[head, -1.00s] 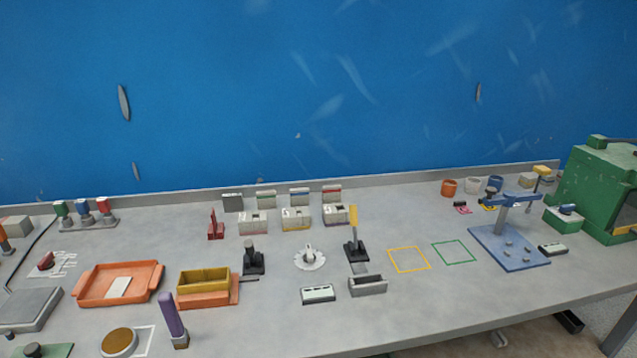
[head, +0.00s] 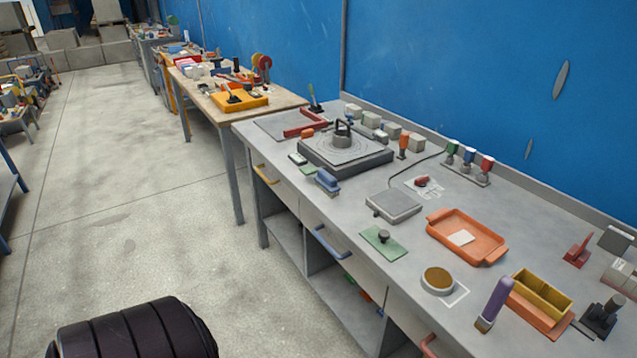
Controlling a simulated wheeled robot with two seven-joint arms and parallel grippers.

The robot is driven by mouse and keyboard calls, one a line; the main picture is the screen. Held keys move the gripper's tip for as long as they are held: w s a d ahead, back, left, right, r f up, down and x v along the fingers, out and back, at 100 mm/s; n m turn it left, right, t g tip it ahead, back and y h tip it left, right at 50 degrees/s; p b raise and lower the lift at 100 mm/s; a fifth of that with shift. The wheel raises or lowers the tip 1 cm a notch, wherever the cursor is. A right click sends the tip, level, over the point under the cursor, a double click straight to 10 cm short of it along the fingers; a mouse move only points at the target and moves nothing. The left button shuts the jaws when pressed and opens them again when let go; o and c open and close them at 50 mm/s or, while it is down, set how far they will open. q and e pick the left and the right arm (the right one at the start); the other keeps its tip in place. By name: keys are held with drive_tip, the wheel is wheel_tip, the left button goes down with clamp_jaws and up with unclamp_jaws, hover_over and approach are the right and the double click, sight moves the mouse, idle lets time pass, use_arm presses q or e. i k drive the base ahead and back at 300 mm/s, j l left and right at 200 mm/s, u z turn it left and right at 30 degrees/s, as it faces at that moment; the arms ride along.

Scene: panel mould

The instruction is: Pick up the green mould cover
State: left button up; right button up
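The green mould cover (head: 373,246) appears to be the flat green plate with a dark knob on top. It lies on the grey workbench (head: 340,214) near its front edge, in the middle of the head view. Nothing is touching it from above and it is fully visible. Neither of my grippers shows. A dark ribbed part, which looks like a piece of my own arm, is at the bottom left, well away from the cover.
A grey square block (head: 394,206) lies behind the cover. A round brown-topped piece (head: 438,281) and an orange tray (head: 466,238) are to its right. Drawer handles, one blue (head: 332,243), stick out from the bench front. Open floor (head: 140,200) is at left.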

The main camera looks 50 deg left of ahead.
sight(380, 240)
drive_tip(key=u, duration=1.1)
drive_tip(key=i+j+z, duration=0.25)
drive_tip(key=j+z, duration=0.25)
drive_tip(key=j, duration=0.2)
drive_tip(key=j+z, duration=0.25)
drive_tip(key=j, duration=0.15)
